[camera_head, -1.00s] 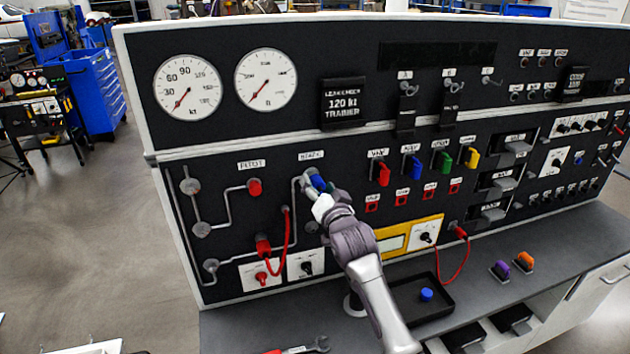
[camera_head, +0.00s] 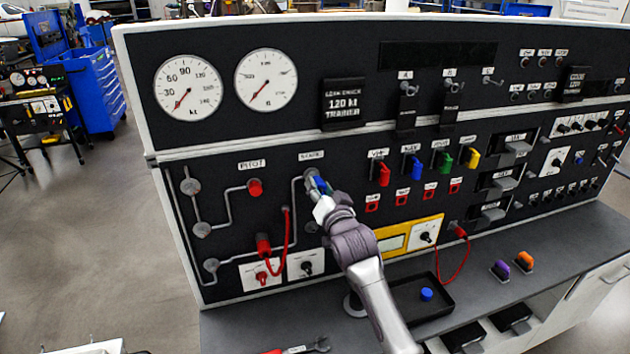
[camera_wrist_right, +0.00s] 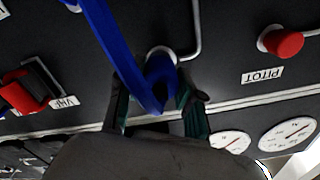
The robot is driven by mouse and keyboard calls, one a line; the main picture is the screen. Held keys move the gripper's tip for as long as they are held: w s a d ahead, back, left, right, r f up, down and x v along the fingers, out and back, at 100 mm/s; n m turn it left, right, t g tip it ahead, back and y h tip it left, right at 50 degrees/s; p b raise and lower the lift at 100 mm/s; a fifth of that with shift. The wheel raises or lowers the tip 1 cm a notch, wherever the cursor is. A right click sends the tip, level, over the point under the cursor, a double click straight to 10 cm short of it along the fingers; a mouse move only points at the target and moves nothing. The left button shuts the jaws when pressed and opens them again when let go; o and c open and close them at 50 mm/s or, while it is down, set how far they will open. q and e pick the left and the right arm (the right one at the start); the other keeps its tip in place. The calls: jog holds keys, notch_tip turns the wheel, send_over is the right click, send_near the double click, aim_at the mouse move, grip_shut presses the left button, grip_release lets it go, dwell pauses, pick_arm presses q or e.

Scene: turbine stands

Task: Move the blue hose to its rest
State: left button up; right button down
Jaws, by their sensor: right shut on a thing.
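The blue hose (camera_wrist_right: 107,45) runs from the top of the right wrist view to a thick blue end (camera_wrist_right: 160,72) between my gripper's fingers. In the head view the blue end (camera_head: 317,183) is small and partly covered by my right gripper (camera_head: 322,192). My right gripper (camera_wrist_right: 157,98) is shut on this blue end, close to the panel at the end of a grey pipe. I cannot tell whether the end is still seated on its fitting. My left gripper is not in view. I cannot make out the hose's rest for certain.
The panel (camera_head: 230,225) carries a red cap (camera_head: 255,187) by the PITOT label, a red hose (camera_head: 289,240) and coloured levers (camera_head: 384,174) to the right. Below, the bench (camera_head: 560,240) holds a black tray (camera_head: 440,304) with a blue cap and a wrench (camera_head: 315,346).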

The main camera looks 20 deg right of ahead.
aim_at(320, 190)
jog(key=shift+s+r, duration=0.1)
jog(key=shift+s, duration=0.25)
jog(key=shift+s+p, duration=0.45)
jog(key=shift+p, duration=0.15)
jog(key=shift+s+p, duration=0.6)
jog(key=shift+s, duration=0.4)
